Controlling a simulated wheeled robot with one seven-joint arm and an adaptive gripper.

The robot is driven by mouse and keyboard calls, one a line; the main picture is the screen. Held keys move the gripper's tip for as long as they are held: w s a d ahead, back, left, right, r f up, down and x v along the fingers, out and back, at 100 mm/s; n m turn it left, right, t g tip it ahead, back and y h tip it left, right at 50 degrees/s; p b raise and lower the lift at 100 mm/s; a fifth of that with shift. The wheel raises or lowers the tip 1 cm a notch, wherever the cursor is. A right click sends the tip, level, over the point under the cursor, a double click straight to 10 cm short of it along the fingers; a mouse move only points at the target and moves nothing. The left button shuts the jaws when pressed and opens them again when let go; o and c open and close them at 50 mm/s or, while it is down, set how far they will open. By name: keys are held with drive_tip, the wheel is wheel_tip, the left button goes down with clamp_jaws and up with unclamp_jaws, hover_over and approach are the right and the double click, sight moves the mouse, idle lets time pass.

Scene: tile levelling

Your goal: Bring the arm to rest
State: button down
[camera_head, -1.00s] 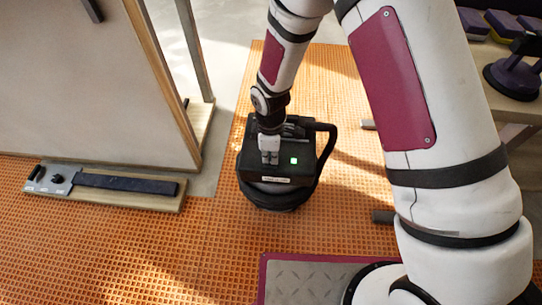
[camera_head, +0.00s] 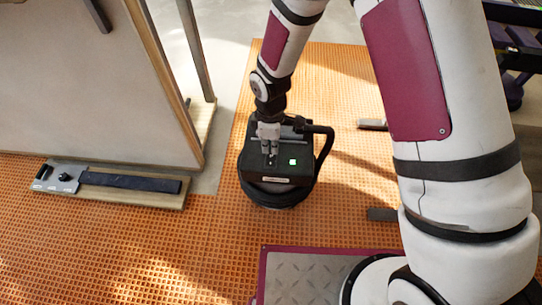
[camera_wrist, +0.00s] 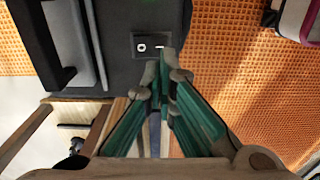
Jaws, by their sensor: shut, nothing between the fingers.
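My gripper (camera_head: 270,150) is shut and empty. In the wrist view the closed green-padded fingertips (camera_wrist: 163,72) lie just below a rocker switch (camera_wrist: 151,46) marked 0 and I on the machine's dark face (camera_wrist: 180,72). The fingers appear slightly apart from the switch, but I cannot tell the exact gap.
A large pale panel (camera_head: 90,85) in a wooden frame stands at the left. A wooden board (camera_head: 115,195) with a dark strip lies before it. A maroon-edged metal plate (camera_head: 300,275) is at the front. Dark shelving (camera_head: 515,40) is at the upper right. Orange floor is open at lower left.

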idle(0.4)
drive_tip(key=s+d+r+m, duration=0.35)
drive_tip(key=d+r, duration=0.35)
drive_tip(key=r, duration=0.5)
drive_tip(key=s+d+r+m, duration=0.2)
drive_tip(key=d+r+m, duration=0.4)
drive_tip(key=r, duration=0.6)
drive_tip(key=s+d+r+m, duration=0.3)
drive_tip(key=s+r, duration=0.1)
drive_tip(key=s, duration=0.4)
drive_tip(key=s+d+r+m, duration=0.3)
drive_tip(key=s, duration=0.5)
drive_tip(key=s+d+r+m, duration=0.3)
drive_tip(key=s+r, duration=0.1)
drive_tip(key=s, duration=0.4)
wheel_tip(320, 180, up, 31)
drive_tip(key=t+p, duration=0.4)
drive_tip(key=p, duration=2.6)
drive_tip(key=shift+w+d+n, duration=0.15)
drive_tip(key=shift+w+n, duration=0.05)
drive_tip(key=shift+n, duration=0.25)
